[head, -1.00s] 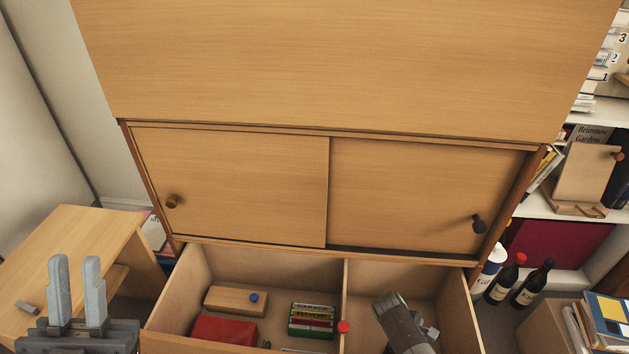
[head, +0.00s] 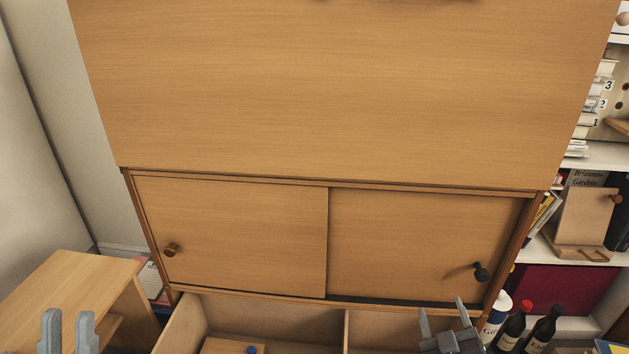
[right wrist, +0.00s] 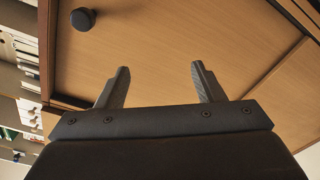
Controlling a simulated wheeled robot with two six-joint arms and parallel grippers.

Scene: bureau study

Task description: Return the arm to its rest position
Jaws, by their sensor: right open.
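My left gripper (head: 68,332) is at the lower left of the head view, in front of the small wooden table. Its two fingers stand upright and apart, with nothing between them. My right gripper (head: 449,322) is at the lower right of the head view, over the right part of the open drawer and below the dark knob. In the right wrist view its fingers (right wrist: 160,88) are spread wide and empty. The cabinet's sliding door fills the space beyond them, with the dark knob (right wrist: 83,19) at upper left.
The cabinet (head: 330,90) has two sliding doors with a brown knob (head: 171,249) and a dark knob (head: 481,271). The open drawer (head: 188,325) below holds a wooden block (head: 222,346). A small table (head: 70,285) stands left. Bottles (head: 512,328) and shelves (head: 590,230) are at right.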

